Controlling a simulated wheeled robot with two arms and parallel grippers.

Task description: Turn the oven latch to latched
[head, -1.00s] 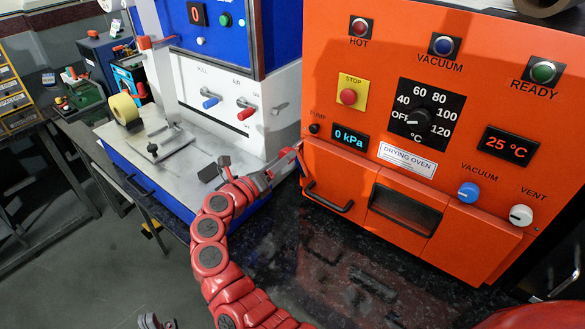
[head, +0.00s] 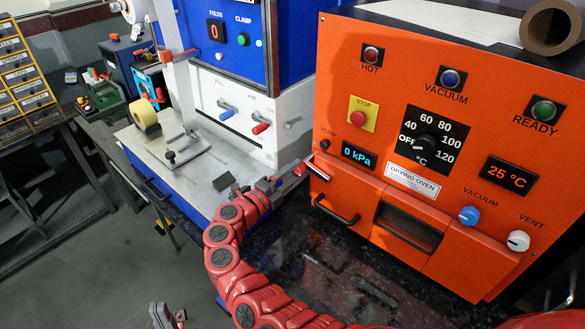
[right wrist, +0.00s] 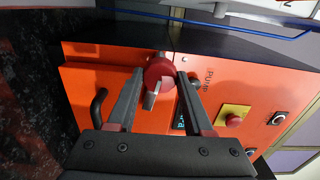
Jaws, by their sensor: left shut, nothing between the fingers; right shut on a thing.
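The oven latch (right wrist: 160,73) has a round red knob and a short silver lever. It sits at the left edge of the orange drying oven (head: 400,95). My right gripper (right wrist: 158,90) has its fingers on either side of the red knob, shut on it. In the head view my right gripper (head: 285,180) is at the oven's left front edge, where it partly hides the latch. The latch's exact angle is hard to tell there. My left gripper (head: 166,316) is low at the bottom left, over the floor, shut and empty.
The oven's front has a dark drawer handle (head: 337,209), a stop button (head: 360,118) and a dial (head: 425,145). A blue and white press (head: 240,110) stands close on the left. The dark speckled worktop (head: 300,255) before the oven is clear.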

